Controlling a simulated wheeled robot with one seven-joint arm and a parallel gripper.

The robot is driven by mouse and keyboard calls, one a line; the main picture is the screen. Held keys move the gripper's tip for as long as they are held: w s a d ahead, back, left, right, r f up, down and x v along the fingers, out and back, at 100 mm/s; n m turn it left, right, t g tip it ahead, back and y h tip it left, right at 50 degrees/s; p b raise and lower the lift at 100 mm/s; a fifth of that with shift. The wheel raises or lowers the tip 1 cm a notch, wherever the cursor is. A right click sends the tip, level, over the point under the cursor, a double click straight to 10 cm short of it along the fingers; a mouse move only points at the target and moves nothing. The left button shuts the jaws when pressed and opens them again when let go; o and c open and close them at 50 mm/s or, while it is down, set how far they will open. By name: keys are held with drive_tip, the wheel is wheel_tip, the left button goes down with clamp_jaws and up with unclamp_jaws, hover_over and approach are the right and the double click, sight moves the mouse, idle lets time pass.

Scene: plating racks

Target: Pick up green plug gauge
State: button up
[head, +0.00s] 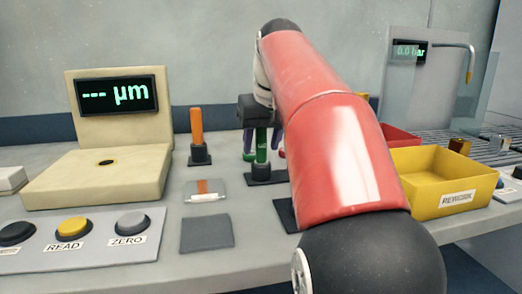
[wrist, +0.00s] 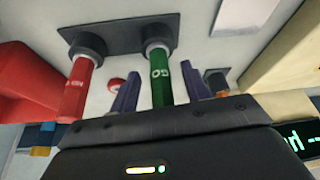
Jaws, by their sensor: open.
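The green plug gauge (wrist: 160,80), marked GO, stands in a dark collar on a dark base (wrist: 118,36) in the wrist view. A red gauge (wrist: 75,90) stands on the same base, to its left. My gripper (wrist: 160,72) is open, with one purple finger on each side of the green gauge. Gaps show between the fingers and the gauge. In the head view, the green gauge (head: 262,146) is upright below my gripper (head: 262,150), its top hidden by the gripper body. The red gauge is mostly hidden behind my arm there.
An orange-handled gauge (head: 197,125) stands to the left on its own block. A micrometre display (head: 115,95) and button panel (head: 85,240) are further left. A yellow REWORK bin (head: 430,190) and a red bin (head: 400,137) are right. A grey pad (head: 207,235) lies in front.

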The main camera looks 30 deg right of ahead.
drive_tip(key=shift+w+f, duration=0.25)
drive_tip(key=shift+f, duration=0.45)
clamp_jaws()
drive_tip(key=shift+r, duration=0.1)
